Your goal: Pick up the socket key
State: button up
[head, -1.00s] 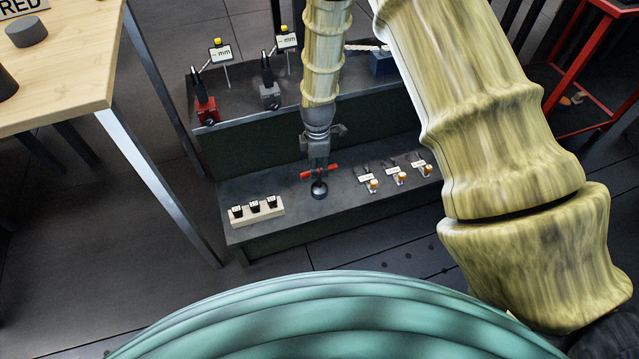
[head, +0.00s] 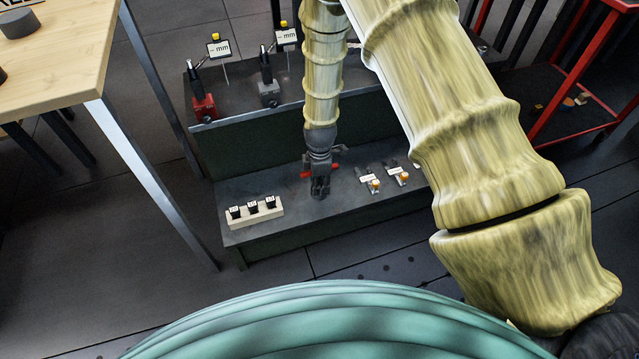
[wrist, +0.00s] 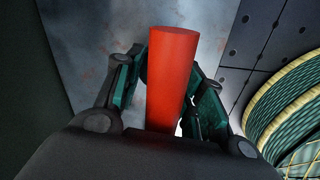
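The socket key (head: 306,174) stands on the dark lower step of the bench, its red crossbar showing on either side of my gripper. My gripper (head: 320,190) points down over it. In the wrist view the red bar (wrist: 172,80) lies between the two fingers of my gripper (wrist: 170,85), which reach down on either side of it.
A pale block with several black pieces (head: 254,217) stands on the step to the left. Small orange-topped parts with labels (head: 375,185) stand to the right. Red (head: 203,107) and grey (head: 269,95) gauge stands are on the upper step. A wooden table (head: 60,60) is at left.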

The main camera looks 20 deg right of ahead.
grip_shut()
jog(key=shift+r, duration=0.15)
